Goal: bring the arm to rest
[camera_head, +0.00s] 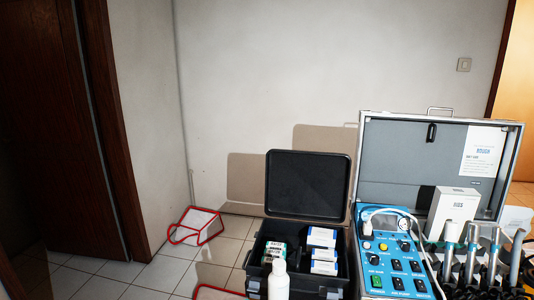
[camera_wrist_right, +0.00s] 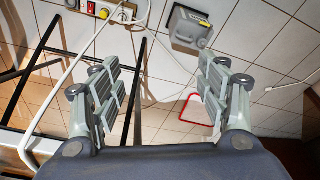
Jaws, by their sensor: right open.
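My right gripper (camera_wrist_right: 160,95) shows in the right wrist view. Its two fingers stand wide apart and nothing is between them. Behind it lie a tiled surface and thin dark bars. Neither of my arms shows in the head view, and my left gripper is in neither view.
In the head view an open black case (camera_head: 307,185) holds several small boxes, with a white bottle (camera_head: 278,282) in front. Right of it stands an open grey case (camera_head: 395,150) with a blue control panel (camera_head: 376,262) and handpieces. A red-edged object (camera_head: 196,226) lies on the floor.

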